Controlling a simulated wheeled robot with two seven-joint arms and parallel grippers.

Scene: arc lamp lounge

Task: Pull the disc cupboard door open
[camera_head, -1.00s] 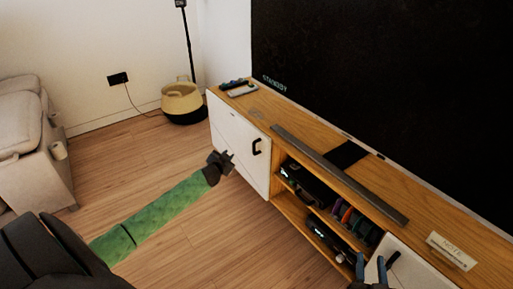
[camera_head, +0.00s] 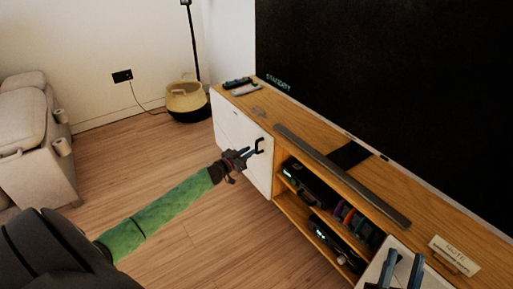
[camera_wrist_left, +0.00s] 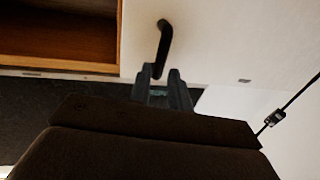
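The white cupboard door (camera_head: 232,135) at the left end of the wooden TV unit appears closed. Its black bar handle (camera_head: 261,146) is on the door's right side. My left gripper (camera_head: 247,154) is in front of this handle with its fingers apart. In the left wrist view, the handle (camera_wrist_left: 164,42) runs down toward the gap between the open fingertips (camera_wrist_left: 160,72); I cannot tell whether they touch it. My right gripper (camera_head: 402,258) is at the lower right, its two fingers apart, in front of another white door (camera_head: 373,270). Nothing shows between its fingers.
Open shelves (camera_head: 293,207) between the doors hold dark devices and several coloured cases. A soundbar (camera_head: 340,175), remotes (camera_head: 246,89) and a note card (camera_head: 454,255) lie on top below the TV (camera_head: 400,90). A basket (camera_head: 187,101) stands behind; the floor left of the unit is clear.

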